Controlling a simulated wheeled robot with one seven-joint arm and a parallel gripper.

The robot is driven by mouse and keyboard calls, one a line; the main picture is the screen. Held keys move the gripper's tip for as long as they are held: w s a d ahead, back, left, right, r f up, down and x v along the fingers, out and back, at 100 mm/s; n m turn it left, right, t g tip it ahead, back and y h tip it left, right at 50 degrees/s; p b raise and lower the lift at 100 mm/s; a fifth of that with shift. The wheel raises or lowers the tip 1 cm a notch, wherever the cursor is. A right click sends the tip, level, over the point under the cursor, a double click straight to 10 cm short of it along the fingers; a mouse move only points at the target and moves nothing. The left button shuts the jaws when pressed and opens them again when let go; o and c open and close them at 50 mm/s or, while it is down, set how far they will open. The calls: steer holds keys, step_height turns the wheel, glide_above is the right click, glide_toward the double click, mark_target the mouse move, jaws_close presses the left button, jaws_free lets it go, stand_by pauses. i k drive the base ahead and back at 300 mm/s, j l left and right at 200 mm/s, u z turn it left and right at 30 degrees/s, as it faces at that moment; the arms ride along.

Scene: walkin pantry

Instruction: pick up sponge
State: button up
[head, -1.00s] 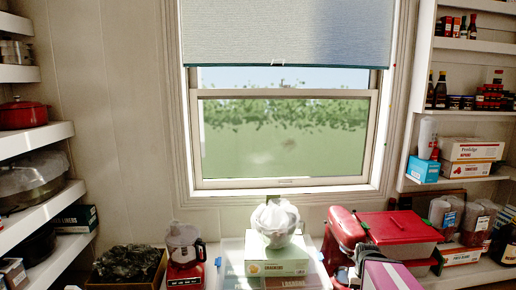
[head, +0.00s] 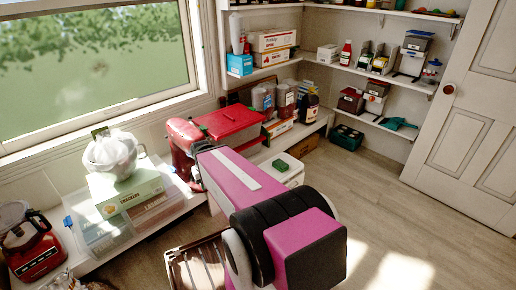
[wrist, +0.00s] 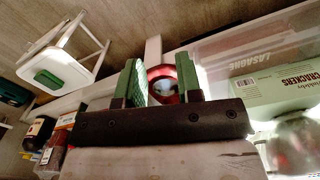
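A small green sponge (head: 280,164) lies on top of a white stool (head: 292,175), right of the red mixer in the head view. The sponge also shows in the wrist view (wrist: 47,79), at the upper left on the stool's seat. My gripper (wrist: 158,75) is open, with its two green-padded fingers apart and nothing held between them. The sponge is well to the left of the fingers in the wrist view. In the head view my pink arm covers the area in front of the stool, and the gripper is mostly hidden.
A red mixer (head: 182,138) stands on the low shelf beside my arm; a round red part shows behind the fingers. A crackers box (head: 130,190) sits on clear bins to the left. A wooden crate (head: 193,268) is on the floor. Open floor (head: 410,215) lies to the right.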

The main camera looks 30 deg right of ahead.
mark_target(278, 163)
steer(key=i+l+z, duration=0.2)
steer(key=l, duration=0.25)
steer(key=l+z, duration=0.25)
steer(key=l, duration=0.25)
steer(key=i+l+z, duration=0.2)
steer(key=l, duration=0.2)
steer(key=k, duration=0.05)
